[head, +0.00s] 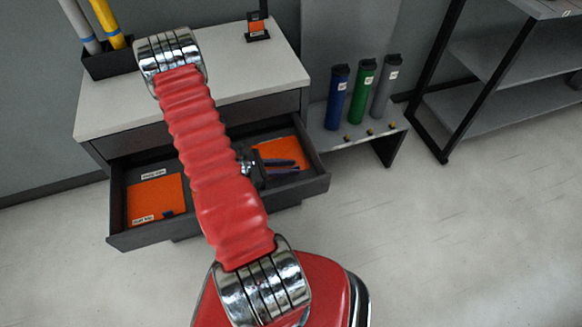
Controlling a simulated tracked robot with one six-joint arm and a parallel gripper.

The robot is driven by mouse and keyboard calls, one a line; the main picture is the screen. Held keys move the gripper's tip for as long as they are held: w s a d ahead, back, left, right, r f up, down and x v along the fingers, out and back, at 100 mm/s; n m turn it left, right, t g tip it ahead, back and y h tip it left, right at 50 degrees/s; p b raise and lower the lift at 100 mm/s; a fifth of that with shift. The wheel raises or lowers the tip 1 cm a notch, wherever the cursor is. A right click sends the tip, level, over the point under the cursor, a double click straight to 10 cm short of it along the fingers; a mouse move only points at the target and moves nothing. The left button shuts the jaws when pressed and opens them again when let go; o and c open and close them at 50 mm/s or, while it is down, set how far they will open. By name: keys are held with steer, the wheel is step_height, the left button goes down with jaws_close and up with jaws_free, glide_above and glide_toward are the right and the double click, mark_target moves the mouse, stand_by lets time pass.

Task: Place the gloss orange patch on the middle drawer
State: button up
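An open dark drawer (190,227) sticks out from the white-topped cabinet (110,115). A flat orange patch (150,195) lies in its left part, with small white labels at its top and bottom edges. Another orange patch (287,150) lies in the right part. The labels are too small to read surely, and I cannot tell which patch is gloss. My gripper (285,167) is over the drawer's right part, just in front of the right patch. Its two dark fingers look apart, with nothing visible between them. My red arm hides the drawer's middle.
A holder (108,62) with grey and yellow tubes stands at the cabinet top's left. A small stand with an orange card (257,28) is at the back right. Blue (337,97), green and grey rolls stand on a low shelf. A black-framed rack (450,90) is farther right. The floor in front is clear.

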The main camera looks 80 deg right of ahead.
steer(key=v, duration=1)
steer(key=shift+w+a+r, duration=0.1)
steer(key=shift+w+a, duration=0.15)
steer(key=shift+a, duration=0.05)
stand_by(0.4)
steer(key=shift+w+r, duration=0.1)
steer(key=w+a+r+m+t+y, duration=0.1)
steer(key=w+a+r+m+t, duration=0.25)
steer(key=w+a+r, duration=0.55)
steer(key=w+a+r+m+t+y, duration=0.15)
steer(key=w+a+r+t, duration=0.25)
steer(key=a+r, duration=0.45)
steer(key=a+r+m+t+y, duration=0.1)
steer(key=a+r+t+y, duration=0.3)
steer(key=a+r+t, duration=0.5)
steer(key=w+a+r, duration=0.1)
steer(key=a+r, duration=0.6)
steer(key=a, duration=0.5)
steer(key=shift+r+t, duration=0.3)
steer(key=shift+t, duration=0.05)
steer(key=shift+c, duration=0.6)
